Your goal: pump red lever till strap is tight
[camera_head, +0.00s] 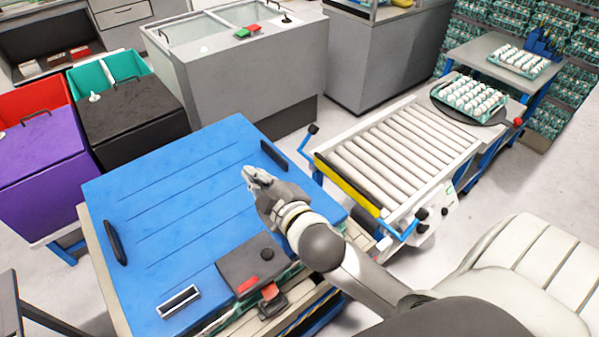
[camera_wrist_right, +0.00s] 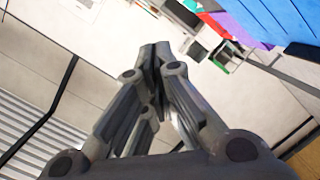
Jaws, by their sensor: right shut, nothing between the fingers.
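A blue lid (camera_head: 185,205) with two black handles covers a stack in the foreground. A dark box (camera_head: 250,262) with a red patch sits on its front right part. A small red part (camera_head: 269,291) on a dark fitting sits just in front of that box, and I cannot tell for sure whether it is the lever. No strap can be made out clearly. My right gripper (camera_head: 250,176) is above the right part of the lid, shut and empty. Its closed fingers show in the right wrist view (camera_wrist_right: 154,52). My left gripper is not in view.
A roller conveyor (camera_head: 400,150) with blue handles stands to the right. An egg tray (camera_head: 468,98) sits on a round plate at its far end. Purple (camera_head: 40,165) and black (camera_head: 135,120) bins stand at left. A grey cabinet (camera_head: 255,75) stands behind the lid.

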